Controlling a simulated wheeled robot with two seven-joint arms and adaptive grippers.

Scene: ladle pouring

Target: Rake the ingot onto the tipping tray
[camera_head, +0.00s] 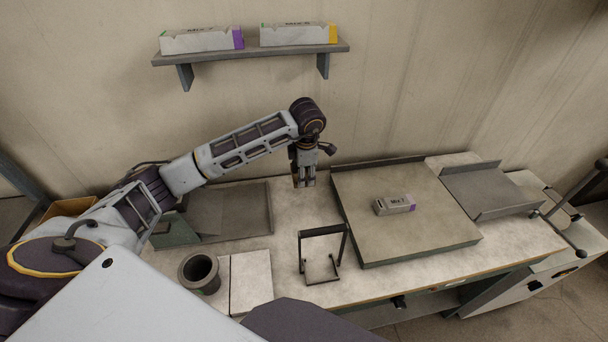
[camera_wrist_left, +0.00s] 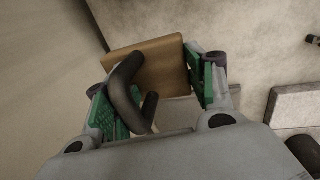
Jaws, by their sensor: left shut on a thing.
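The ingot, a small grey bar marked "MIX 7" with a purple end (camera_head: 394,205), lies on a wide raised platform (camera_head: 430,235) right of centre. A grey tray with raised edges (camera_head: 490,192), which looks like the tipping tray, is just right of the platform. My left gripper (camera_head: 304,180) points down just left of the platform's back corner, well apart from the ingot. In the left wrist view my left gripper (camera_wrist_left: 158,85) is shut on a tool with a flat tan plate (camera_wrist_left: 155,62) and a dark bent handle (camera_wrist_left: 124,88). My right gripper is out of view.
A dark frame stand (camera_head: 322,255) stands in front of the platform's left edge. A dark cup (camera_head: 199,272) and a white block (camera_head: 251,282) are front left. A flat grey tray (camera_head: 230,212) lies behind them. A wall shelf (camera_head: 250,52) holds two boxes.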

